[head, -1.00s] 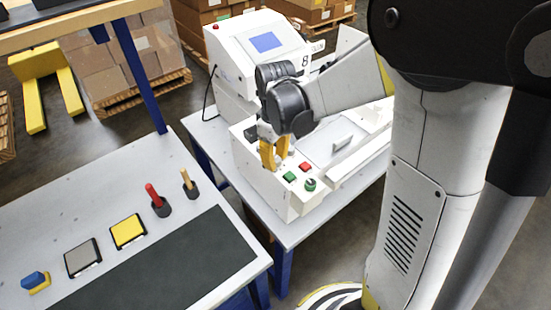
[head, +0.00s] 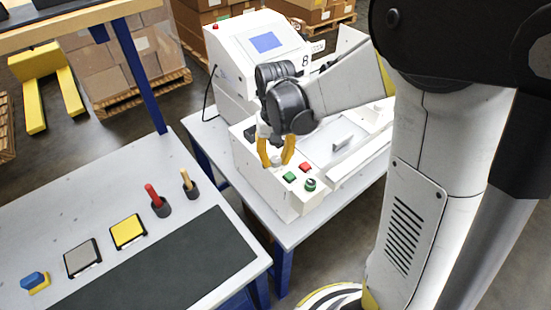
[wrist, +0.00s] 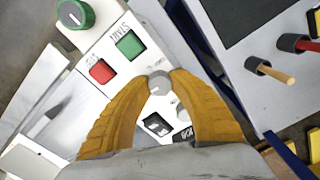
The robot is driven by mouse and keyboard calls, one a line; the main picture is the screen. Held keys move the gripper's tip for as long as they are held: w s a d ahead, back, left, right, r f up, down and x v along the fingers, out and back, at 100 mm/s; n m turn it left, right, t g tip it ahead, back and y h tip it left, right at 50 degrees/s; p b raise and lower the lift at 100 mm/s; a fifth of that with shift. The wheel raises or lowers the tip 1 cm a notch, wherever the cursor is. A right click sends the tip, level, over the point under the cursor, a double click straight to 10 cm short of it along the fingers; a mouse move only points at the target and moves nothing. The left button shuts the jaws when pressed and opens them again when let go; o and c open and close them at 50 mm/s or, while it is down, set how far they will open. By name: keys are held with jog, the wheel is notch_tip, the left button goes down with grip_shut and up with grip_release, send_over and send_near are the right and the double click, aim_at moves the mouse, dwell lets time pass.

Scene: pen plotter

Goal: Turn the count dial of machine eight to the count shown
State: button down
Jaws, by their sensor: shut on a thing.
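Machine eight (head: 228,56) is the white machine with a blue screen (head: 265,42) and an "8" on its casing. No figure can be read on the screen. My gripper (head: 275,165) is down at its front control panel. In the wrist view, my yellow fingertips (wrist: 159,82) are shut on a small grey round dial (wrist: 158,86), one at each side. I take it for the count dial; its label and setting cannot be read. In the head view the fingers hide the dial.
Beside the dial are a green START button (wrist: 130,44), a red button (wrist: 102,71), a green-based knob (wrist: 74,13) and a black switch (wrist: 157,125). A workbench (head: 110,180) with handles and pads stands at the left in the head view.

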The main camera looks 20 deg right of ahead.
aim_at(276, 159)
jog(key=shift+m, duration=0.3)
jog(key=c, duration=1.1)
grip_release()
notch_tip(276, 159, up, 12)
